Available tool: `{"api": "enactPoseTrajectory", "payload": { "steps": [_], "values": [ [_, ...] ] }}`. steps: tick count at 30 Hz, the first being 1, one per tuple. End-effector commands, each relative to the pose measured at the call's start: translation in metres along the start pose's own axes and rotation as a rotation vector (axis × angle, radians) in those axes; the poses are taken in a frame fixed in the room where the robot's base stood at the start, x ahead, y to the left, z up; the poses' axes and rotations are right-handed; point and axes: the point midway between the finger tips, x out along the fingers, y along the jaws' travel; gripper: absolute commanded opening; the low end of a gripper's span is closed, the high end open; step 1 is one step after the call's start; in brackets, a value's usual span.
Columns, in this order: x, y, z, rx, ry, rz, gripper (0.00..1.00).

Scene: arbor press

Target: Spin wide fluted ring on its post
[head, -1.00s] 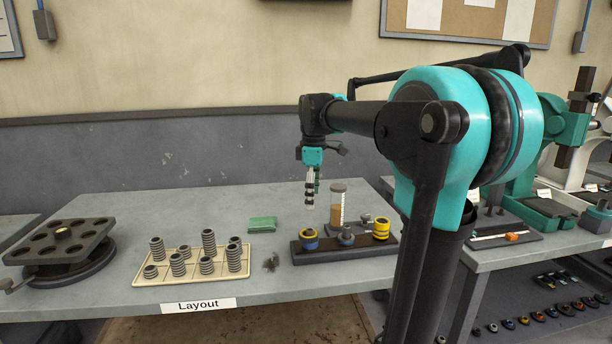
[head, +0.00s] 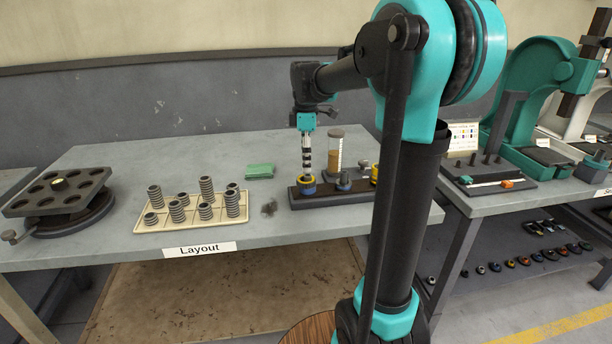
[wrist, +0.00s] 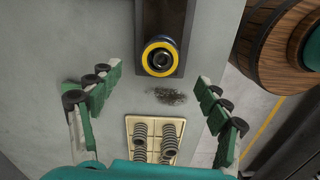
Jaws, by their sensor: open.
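A yellow ring (head: 301,181) with blue below it sits on the left post of a dark bar-shaped stand (head: 325,200).
A blue-grey piece (head: 344,181) stands on the middle post, and a yellow stack (head: 374,174) on the right is partly behind my arm. A clear cylinder (head: 335,150) stands behind. A cream tray (head: 150,240) of grey ringed pieces and a green cloth (head: 260,171) lie left.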

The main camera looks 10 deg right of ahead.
Motion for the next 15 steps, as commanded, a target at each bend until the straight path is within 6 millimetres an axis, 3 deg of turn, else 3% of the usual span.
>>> {"api": "enactPoseTrajectory", "payload": {
  "steps": [6, 15],
  "values": [
    [0.036, 0.000, 0.000, 0.000, 0.000, 0.000, 0.77],
    [0.059, 0.000, 0.000, 0.000, 0.000, 0.000, 0.77]
  ]
}}
